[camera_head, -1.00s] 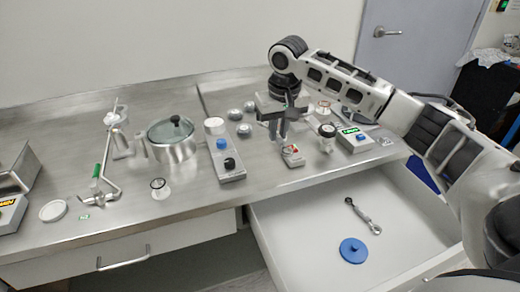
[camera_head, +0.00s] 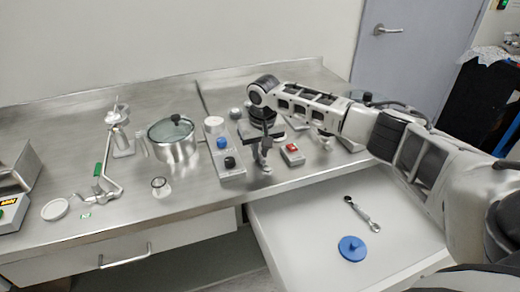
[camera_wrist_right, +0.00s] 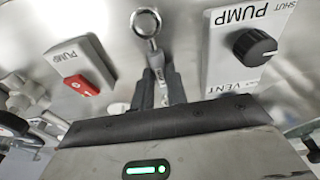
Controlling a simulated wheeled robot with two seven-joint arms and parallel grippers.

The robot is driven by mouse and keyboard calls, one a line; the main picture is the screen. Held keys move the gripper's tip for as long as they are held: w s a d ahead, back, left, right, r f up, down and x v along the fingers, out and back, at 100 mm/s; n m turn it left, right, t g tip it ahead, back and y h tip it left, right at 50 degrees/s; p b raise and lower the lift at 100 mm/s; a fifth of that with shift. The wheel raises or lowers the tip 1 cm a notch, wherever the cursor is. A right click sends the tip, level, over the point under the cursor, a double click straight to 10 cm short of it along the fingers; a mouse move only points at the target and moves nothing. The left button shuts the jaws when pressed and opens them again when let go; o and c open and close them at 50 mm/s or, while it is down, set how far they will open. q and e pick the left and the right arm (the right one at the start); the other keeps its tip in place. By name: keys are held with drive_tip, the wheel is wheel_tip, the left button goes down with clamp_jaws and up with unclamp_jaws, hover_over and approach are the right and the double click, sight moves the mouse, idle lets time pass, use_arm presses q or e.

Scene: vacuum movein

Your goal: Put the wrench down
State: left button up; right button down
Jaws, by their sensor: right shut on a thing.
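My right gripper (camera_head: 264,146) is shut on a metal wrench (camera_head: 266,160) above the front part of the steel bench. In the right wrist view the wrench's ring end (camera_wrist_right: 147,24) sticks out beyond the fingers (camera_wrist_right: 158,90). The rest of the wrench is mostly hidden between the fingers. I cannot tell whether it touches the bench. A second wrench-like metal tool (camera_head: 362,213) lies in the open drawer. My left gripper is not in view.
A control box (camera_head: 231,174) with blue and black knobs stands left of my gripper, a red-switch box (camera_head: 292,154) right. The open drawer (camera_head: 300,225) also holds a blue disc (camera_head: 352,249). A lidded pot (camera_head: 174,150) stands further left. The drawer has bare floor.

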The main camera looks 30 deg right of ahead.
sight(262, 159)
drive_tip(key=shift+f, duration=0.1)
drive_tip(key=c, duration=1.4)
unclamp_jaws()
wheel_tip(262, 159, up, 12)
drive_tip(key=s, duration=0.1)
drive_tip(key=shift+s+a, duration=0.2)
drive_tip(key=shift+s, duration=0.15)
